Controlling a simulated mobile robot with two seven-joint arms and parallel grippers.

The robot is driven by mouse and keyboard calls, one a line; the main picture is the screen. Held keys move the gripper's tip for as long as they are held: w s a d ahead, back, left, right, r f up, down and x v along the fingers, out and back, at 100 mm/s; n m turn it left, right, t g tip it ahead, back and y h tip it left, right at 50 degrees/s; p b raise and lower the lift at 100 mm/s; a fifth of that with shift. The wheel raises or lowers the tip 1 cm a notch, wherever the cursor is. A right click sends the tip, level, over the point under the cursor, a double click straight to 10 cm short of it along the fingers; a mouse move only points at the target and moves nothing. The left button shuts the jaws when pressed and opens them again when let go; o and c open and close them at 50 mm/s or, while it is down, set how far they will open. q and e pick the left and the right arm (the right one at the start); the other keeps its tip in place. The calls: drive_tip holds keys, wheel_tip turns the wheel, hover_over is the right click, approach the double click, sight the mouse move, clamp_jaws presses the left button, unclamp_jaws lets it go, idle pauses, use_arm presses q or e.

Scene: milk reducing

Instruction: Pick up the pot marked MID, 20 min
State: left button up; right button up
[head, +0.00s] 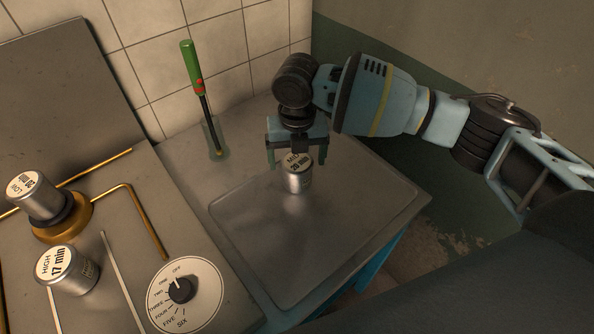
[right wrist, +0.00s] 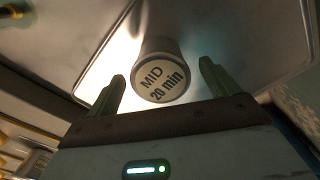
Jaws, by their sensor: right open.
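The pot marked MID, 20 min (head: 298,178) is a small metal cylinder with a pale labelled lid, standing upright on the metal tray. In the right wrist view the pot (right wrist: 163,75) shows its label clearly, between and beyond the two fingers. My right gripper (head: 291,163) is open, just above the pot, its fingers pointing down. The right wrist view shows the open gripper (right wrist: 160,90) with one finger on each side of the pot and gaps between. I cannot tell whether the fingertips reach below the lid. My left gripper is not in view.
The metal tray (head: 270,262) is otherwise clear. A green-handled tool (head: 192,75) stands in a glass at the back. At left are the LOW, 20 min pot (head: 38,195) on a brass burner, the HIGH, 17 min pot (head: 66,270) and a numbered dial (head: 180,290).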

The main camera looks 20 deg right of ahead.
drive_tip(key=shift+s+a+f, duration=0.1)
drive_tip(key=shift+s+f, duration=0.05)
drive_tip(key=shift+f, duration=1.15)
drive_tip(key=shift+s+f, duration=0.1)
drive_tip(key=shift+f, duration=1.15)
drive_tip(key=c, duration=1.2)
